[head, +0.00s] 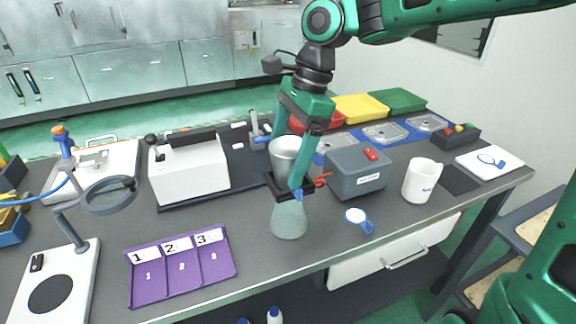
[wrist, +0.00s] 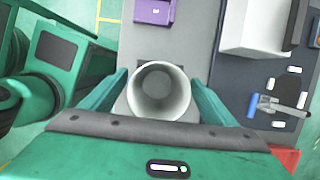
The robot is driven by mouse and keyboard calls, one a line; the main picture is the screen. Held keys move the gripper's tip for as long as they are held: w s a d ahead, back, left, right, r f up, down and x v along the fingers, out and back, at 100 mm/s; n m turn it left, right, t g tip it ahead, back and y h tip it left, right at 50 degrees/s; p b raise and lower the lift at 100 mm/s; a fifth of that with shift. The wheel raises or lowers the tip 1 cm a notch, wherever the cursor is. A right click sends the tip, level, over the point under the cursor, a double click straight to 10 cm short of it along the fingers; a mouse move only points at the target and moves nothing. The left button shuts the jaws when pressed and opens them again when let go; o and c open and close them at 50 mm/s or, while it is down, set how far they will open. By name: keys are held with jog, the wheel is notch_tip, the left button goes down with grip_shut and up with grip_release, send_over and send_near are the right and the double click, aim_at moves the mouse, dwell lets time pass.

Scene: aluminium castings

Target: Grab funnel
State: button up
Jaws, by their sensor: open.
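The funnel (head: 284,154) is a grey, wide-mouthed cone standing upright over a pale green conical flask (head: 289,220) on the bench. In the wrist view I look down into the round mouth of the funnel (wrist: 160,90). My gripper (head: 286,184) points down around the funnel, one green finger on each side. In the wrist view the fingers of my gripper (wrist: 160,78) are apart with the funnel between them, and small gaps seem to show beside its rim. The near finger hides part of the funnel and its lower end.
A grey box with a red switch (head: 357,175) stands close to the right of my gripper. A purple three-slot tray (head: 180,268) and white instrument (head: 188,168) are left.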

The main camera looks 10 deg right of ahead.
jog(key=shift+x, duration=0.95)
jog(key=c, duration=1.2)
